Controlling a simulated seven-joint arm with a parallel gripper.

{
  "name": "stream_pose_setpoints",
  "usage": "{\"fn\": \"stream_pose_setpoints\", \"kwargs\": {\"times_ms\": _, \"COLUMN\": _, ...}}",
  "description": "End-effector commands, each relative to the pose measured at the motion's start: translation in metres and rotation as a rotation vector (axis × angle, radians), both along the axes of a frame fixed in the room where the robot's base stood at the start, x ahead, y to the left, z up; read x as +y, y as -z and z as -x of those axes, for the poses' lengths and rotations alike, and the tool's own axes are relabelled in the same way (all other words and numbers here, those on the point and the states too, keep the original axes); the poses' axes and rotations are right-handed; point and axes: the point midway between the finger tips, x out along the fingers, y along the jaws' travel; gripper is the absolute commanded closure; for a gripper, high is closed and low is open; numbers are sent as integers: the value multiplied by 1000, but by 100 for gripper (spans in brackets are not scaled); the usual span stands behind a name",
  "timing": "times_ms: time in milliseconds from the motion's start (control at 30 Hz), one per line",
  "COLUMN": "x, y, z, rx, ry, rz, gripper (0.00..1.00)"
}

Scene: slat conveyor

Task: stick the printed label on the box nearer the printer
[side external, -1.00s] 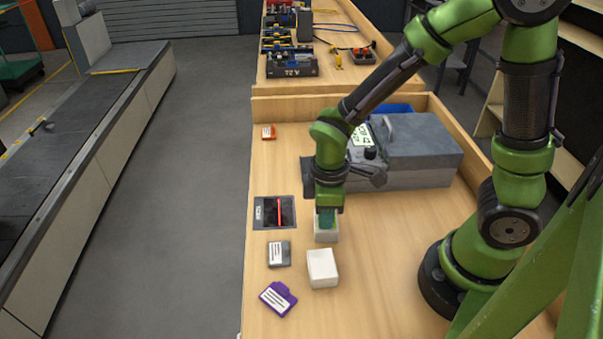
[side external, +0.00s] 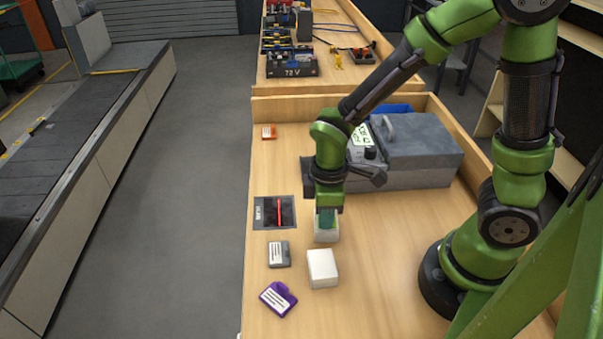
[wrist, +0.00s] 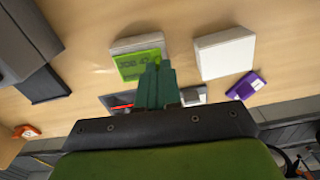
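The printer (side external: 362,150) is a grey machine with a lit display, at the back right of the bench. Two white boxes stand in front of it. The nearer box (side external: 326,236) is under my gripper (side external: 327,222); the other box (side external: 322,268) is farther from the printer. In the wrist view, the green label (wrist: 130,68), with dark print, lies over the top of the nearer box (wrist: 137,43). My gripper's dark green fingers (wrist: 158,68) are together at the label's edge and hide part of it. They look closed on it; whether the label is fully flat cannot be told.
Left of the boxes are a dark tray with a red strip (side external: 274,212), a grey labelled piece (side external: 279,254) and a purple one (side external: 278,298). An orange piece (side external: 268,132) lies farther back. A conveyor (side external: 75,150) runs at the left. Bench right of the boxes is clear.

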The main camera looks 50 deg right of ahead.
Motion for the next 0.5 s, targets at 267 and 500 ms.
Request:
{"fn": "stream_pose_setpoints", "kwargs": {"times_ms": 267, "x": 0, "y": 2, "z": 0, "rx": 1, "ry": 0, "rz": 1, "gripper": 100}}
{"fn": "stream_pose_setpoints", "kwargs": {"times_ms": 500, "x": 0, "y": 4, "z": 0, "rx": 0, "ry": 0, "rz": 0, "gripper": 100}}
